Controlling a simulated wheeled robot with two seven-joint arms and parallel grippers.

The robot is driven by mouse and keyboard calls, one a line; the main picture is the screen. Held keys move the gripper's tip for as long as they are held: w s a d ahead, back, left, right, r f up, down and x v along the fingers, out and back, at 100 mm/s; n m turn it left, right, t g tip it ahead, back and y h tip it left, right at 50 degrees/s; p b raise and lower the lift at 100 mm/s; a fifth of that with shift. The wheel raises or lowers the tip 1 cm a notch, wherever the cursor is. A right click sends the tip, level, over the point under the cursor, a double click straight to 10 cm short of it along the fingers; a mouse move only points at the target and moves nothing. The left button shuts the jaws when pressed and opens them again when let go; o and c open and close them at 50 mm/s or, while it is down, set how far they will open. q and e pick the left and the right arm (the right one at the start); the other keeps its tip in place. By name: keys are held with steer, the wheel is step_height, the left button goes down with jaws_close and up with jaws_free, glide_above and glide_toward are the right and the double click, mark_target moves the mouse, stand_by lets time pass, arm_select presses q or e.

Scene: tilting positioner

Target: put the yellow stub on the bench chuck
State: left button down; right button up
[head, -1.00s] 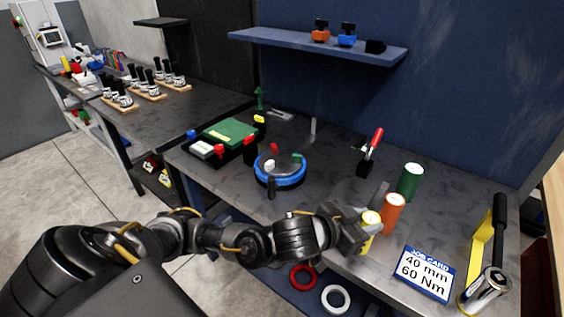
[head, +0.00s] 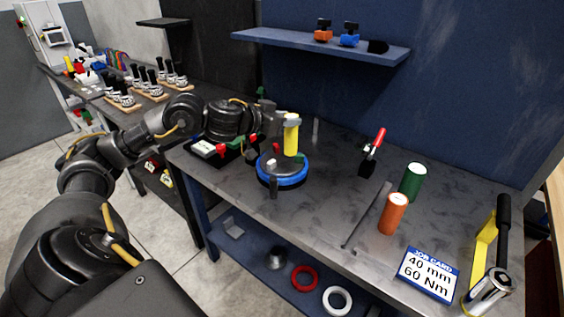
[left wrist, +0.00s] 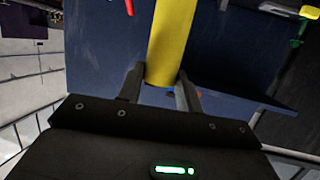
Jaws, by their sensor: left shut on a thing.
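The yellow stub (head: 291,138) is upright, held by my left gripper (head: 284,122) over the back part of the bench chuck. It also shows between the two fingers in the left wrist view (left wrist: 171,45). The bench chuck is a round dark disc with a blue ring (head: 284,182) and small jaws on top. The stub's lower end overlaps the chuck's top in the picture; I cannot tell whether they touch. My right gripper is not in view.
An orange cylinder (head: 393,214) and a green cylinder (head: 413,182) stand to the right on the bench. A red-handled clamp (head: 372,152) stands behind them. The job card (head: 428,274) lies near the front edge.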

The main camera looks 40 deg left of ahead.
arm_select(q)
steer(key=w+a+f+p, duration=0.4)
steer(key=w+a+f, duration=0.5)
steer(key=f, duration=0.4)
steer(key=shift+w+a, duration=0.2)
steer(key=shift+a, duration=0.55)
steer(key=shift+f, duration=0.2)
steer(key=c, duration=1)
jaws_free()
steer(key=shift+o, duration=0.3)
steer(key=shift+r, duration=0.1)
